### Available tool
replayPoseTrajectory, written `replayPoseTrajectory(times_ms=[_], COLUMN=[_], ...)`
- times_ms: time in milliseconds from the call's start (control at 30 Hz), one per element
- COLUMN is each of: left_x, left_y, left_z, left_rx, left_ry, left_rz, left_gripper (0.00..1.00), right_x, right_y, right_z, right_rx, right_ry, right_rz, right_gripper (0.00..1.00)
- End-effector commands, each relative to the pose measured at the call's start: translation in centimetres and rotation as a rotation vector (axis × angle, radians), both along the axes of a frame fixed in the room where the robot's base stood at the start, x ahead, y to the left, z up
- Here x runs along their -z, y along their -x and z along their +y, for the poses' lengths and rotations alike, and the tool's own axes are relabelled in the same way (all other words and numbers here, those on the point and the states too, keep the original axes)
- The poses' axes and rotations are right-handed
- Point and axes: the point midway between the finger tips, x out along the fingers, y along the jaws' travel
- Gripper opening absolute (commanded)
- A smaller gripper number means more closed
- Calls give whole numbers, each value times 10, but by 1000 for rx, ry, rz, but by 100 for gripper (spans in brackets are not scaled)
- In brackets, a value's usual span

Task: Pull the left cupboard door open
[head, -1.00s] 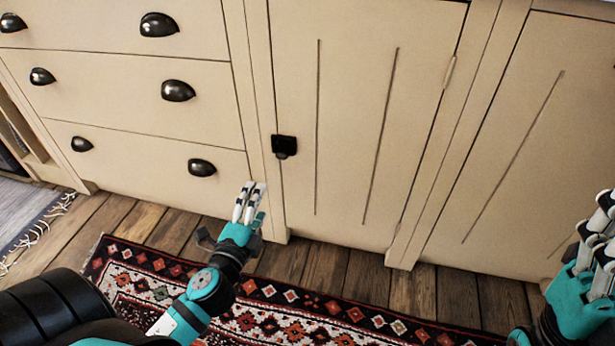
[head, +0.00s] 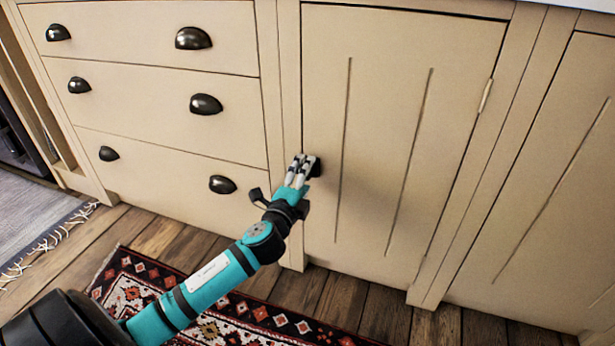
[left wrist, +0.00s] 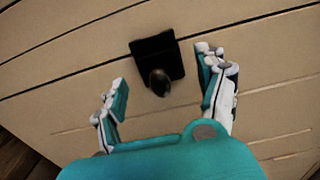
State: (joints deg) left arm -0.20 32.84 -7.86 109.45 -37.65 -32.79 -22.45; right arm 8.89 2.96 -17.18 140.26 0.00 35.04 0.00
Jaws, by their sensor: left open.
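The left cupboard door (head: 390,130) is a cream panel with two vertical grooves, and it is shut in its frame. Its small black knob on a square plate (left wrist: 158,60) sits at the door's left edge. In the head view my left gripper (head: 303,165) is at the knob and hides most of it. In the left wrist view the knob lies ahead, between the two spread fingers (left wrist: 168,92). The fingers are open, with gaps on both sides of the knob. My right gripper is out of view.
A drawer stack with black cup pulls (head: 206,104) stands left of the door. Another cupboard door (head: 555,190) is at the right. A patterned red rug (head: 255,320) lies on the wooden floor (head: 350,300), which is clear in front of the door.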

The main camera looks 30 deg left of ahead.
Motion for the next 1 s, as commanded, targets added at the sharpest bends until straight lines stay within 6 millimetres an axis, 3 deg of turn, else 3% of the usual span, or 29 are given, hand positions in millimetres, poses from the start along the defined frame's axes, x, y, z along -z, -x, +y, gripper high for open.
replayPoseTrajectory(times_ms=[200,533,1000], left_x=[1,0,1], left_y=[-20,-23,-22], left_z=[5,5,5], left_rx=[1,1,1], left_ry=[1,1,1], left_rz=[0,1,1], left_gripper=[73,72,10], right_x=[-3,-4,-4], right_y=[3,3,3], right_z=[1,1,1], right_rx=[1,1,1], right_ry=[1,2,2], right_rz=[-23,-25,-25], right_gripper=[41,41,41])
